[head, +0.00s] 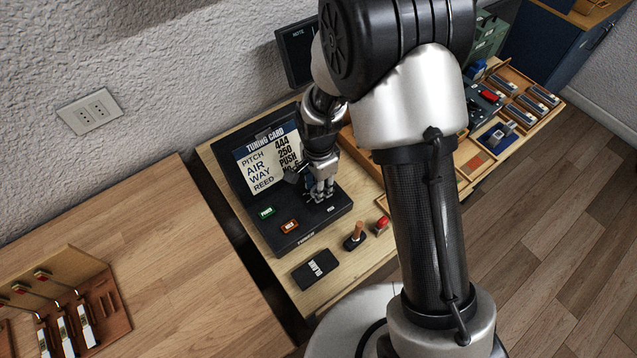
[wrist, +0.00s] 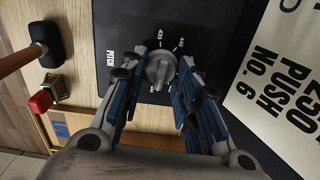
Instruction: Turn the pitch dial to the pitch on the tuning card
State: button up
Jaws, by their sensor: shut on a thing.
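The pitch dial (wrist: 157,72), a grey knob with a raised grip, sits on a black panel marked PITCH in the wrist view. White scale numbers lie around it; one looks like 440, others are partly hidden. Its exact setting cannot be read. My gripper (wrist: 162,70) is shut on the dial, one blue-padded finger on each side. In the head view my gripper (head: 319,190) is over the right part of the black tuner box (head: 311,224) and hides the dial. The tuning card (head: 262,165) stands behind; it reads PITCH 444, AIR 250, WAY PUSH, REED No. 6.
The box also has a green button (head: 266,212) and an orange-framed switch (head: 289,225). In front lie a black block (head: 317,269), a wooden-handled tool (head: 355,236) and a red piece (head: 382,224). A dark display (head: 296,52) stands behind. The wooden table (head: 150,245) at left has bare room.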

jog(key=shift+m, duration=0.7)
jog(key=o, duration=1.1)
jog(key=shift+c, duration=0.2)
notch_tip(320, 180, up, 12)
